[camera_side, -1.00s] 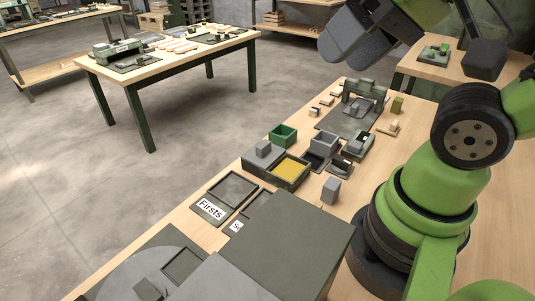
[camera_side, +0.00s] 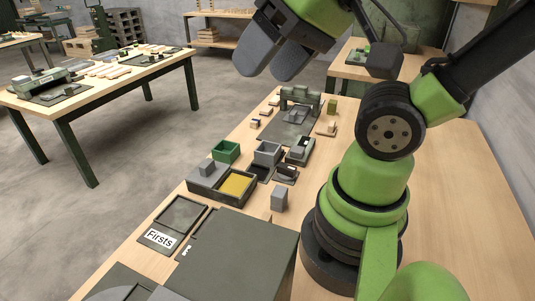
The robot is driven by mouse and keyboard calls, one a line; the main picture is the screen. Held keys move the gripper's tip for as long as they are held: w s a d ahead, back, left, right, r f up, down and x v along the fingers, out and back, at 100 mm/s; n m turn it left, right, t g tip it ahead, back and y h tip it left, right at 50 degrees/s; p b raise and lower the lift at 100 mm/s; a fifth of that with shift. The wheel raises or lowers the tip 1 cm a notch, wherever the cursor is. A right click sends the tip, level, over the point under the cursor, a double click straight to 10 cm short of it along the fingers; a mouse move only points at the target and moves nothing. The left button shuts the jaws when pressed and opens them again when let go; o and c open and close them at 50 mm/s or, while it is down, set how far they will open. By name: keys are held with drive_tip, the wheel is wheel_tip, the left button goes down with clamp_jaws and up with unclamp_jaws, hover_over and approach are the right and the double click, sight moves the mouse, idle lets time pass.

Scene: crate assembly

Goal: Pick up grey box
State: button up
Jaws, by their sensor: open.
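My gripper (camera_side: 272,50) is at the top of the view, above and behind the workbench, with its two grey fingers apart and nothing between them. Several grey things could be the grey box. A grey open box (camera_side: 267,156) stands mid-bench, beside a green open box (camera_side: 226,153). A small upright grey block (camera_side: 279,200) stands alone nearer the camera, close to my arm's base. Another small grey block (camera_side: 206,168) sits on a dark tray (camera_side: 206,183) beside a yellow-filled compartment (camera_side: 235,184). My gripper touches none of them.
A grey-green press-like device (camera_side: 300,99) stands on a dark mat farther back. Small wooden pieces are scattered around the mat. Bare bench shows right of my base.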

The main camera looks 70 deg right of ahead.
drive_tip(key=o, duration=0.4)
drive_tip(key=m+g+h, duration=0.2)
drive_tip(key=m+g, duration=0.5)
drive_tip(key=m, duration=2.5)
hover_over(265, 145)
drive_tip(key=a, duration=0.3)
drive_tip(key=f, duration=2.3)
drive_tip(key=shift+s+d+f, duration=0.1)
drive_tip(key=shift+s+f, duration=0.15)
drive_tip(key=shift+s, duration=0.1)
drive_tip(key=shift+s+d+f, duration=0.1)
drive_tip(key=shift+d+f, duration=0.05)
drive_tip(key=shift+f, duration=1.3)
drive_tip(key=shift+d+f, duration=0.1)
drive_tip(key=shift+f, duration=1.3)
